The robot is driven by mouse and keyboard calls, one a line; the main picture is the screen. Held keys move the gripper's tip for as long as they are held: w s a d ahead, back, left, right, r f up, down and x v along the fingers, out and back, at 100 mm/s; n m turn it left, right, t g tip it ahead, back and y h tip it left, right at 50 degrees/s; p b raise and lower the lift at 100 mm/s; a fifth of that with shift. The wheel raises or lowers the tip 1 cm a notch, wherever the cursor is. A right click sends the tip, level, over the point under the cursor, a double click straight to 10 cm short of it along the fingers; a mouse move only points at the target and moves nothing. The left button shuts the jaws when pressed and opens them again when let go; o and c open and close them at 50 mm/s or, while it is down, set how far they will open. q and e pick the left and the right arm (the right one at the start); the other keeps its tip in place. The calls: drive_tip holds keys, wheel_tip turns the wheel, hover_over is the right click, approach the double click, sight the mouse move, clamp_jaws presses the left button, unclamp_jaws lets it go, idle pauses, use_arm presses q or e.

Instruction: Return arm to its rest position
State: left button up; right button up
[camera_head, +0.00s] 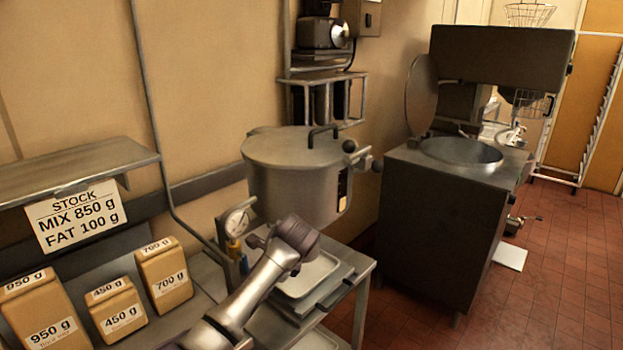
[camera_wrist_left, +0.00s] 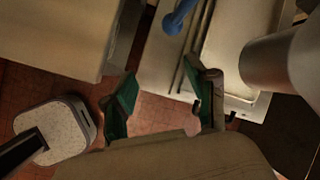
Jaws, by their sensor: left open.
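A grey arm link of mine rises from the bottom middle of the head view, in front of the steel bench (camera_head: 363,266); no gripper fingers show there. In the left wrist view my left gripper (camera_wrist_left: 160,88) is open. Its two green-padded fingers stand apart, with only the red tiled floor (camera_wrist_left: 160,115) and furniture seen between and beyond them. Nothing is held between the pads. My right gripper is in neither view.
A lidded steel pot (camera_head: 295,185) stands behind the arm link, with a tray (camera_head: 308,274) beside the link. Labelled boxes (camera_head: 163,275) sit at left below a shelf (camera_head: 75,172). A large dark machine (camera_head: 440,225) stands at right. The tiled floor (camera_head: 560,270) is mostly clear.

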use_arm(q)
drive_tip(key=s+d+f+n+h, duration=0.15)
drive_tip(key=s+f+n, duration=0.25)
drive_tip(key=s+f, duration=0.5)
drive_tip(key=s+f+n+h, duration=0.3)
drive_tip(key=s+f, duration=0.3)
drive_tip(key=s, duration=0.5)
drive_tip(key=s+a+r+n, duration=0.2)
drive_tip(key=s+a+n, duration=0.25)
drive_tip(key=s, duration=0.65)
drive_tip(key=s+a+r+n, duration=0.1)
drive_tip(key=s+a+n, duration=0.3)
drive_tip(key=s, duration=0.7)
wheel_tip(320, 180, down, 26)
drive_tip(key=s+d+g, duration=0.1)
drive_tip(key=g, duration=0.1)
drive_tip(key=s+a+f+g, duration=0.1)
drive_tip(key=s+a+f, duration=0.2)
drive_tip(key=s+f, duration=1.3)
drive_tip(key=shift+s+f, duration=0.2)
drive_tip(key=shift+s, duration=0.2)
